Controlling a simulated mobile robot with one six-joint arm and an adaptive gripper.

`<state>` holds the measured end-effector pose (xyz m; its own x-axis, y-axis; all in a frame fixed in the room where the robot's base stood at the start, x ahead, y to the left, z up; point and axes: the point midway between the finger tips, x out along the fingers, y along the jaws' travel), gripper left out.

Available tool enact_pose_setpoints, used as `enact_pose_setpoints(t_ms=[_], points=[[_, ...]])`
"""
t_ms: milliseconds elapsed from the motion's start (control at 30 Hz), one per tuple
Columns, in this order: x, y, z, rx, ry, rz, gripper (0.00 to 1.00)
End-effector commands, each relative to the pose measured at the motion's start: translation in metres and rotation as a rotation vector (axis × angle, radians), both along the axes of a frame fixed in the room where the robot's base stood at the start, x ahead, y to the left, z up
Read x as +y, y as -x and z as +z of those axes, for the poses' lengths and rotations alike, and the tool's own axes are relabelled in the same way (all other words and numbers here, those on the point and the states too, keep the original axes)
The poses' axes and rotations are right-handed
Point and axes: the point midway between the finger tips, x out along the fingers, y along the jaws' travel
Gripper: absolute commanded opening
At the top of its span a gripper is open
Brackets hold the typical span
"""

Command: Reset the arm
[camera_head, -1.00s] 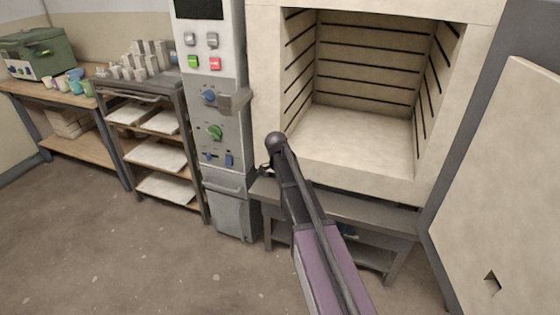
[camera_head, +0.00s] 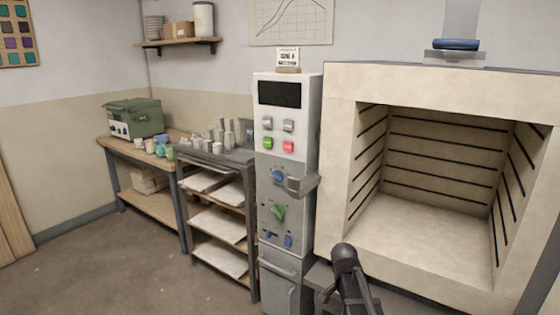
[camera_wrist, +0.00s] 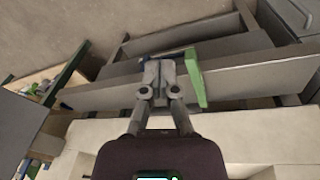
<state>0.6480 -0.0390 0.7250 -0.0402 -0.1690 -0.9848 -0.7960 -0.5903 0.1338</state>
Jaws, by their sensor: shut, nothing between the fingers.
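My gripper (camera_wrist: 160,78) shows in the wrist view with its two grey fingers drawn together, shut and empty. Behind the fingertips are grey metal beams and a green-edged item (camera_wrist: 196,78), which I cannot identify. I cannot tell whether the fingers touch anything there. In the head view a dark part of my arm (camera_head: 346,262) rises from the bottom edge, in front of the kiln's lower left corner. The fingers cannot be made out in that view.
The kiln (camera_head: 342,85) stands open with a bare chamber. Left of it is a grey control cabinet (camera_head: 284,185) with a protruding bracket. Further left are a shelf rack (camera_head: 250,228) and a wooden bench (camera_head: 125,150) with cups and a green box (camera_head: 135,118). Open floor lies front left.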

Motion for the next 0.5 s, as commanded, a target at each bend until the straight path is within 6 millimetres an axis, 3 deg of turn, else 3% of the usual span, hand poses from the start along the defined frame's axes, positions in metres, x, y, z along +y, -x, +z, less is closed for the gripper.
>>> enact_pose_setpoints(t_ms=[100, 500], points=[[0.007, 0.025, -0.001, 0.017, -0.035, 0.156, 0.00], [0.028, 0.082, -0.003, 0.043, -0.135, 0.655, 0.00]])
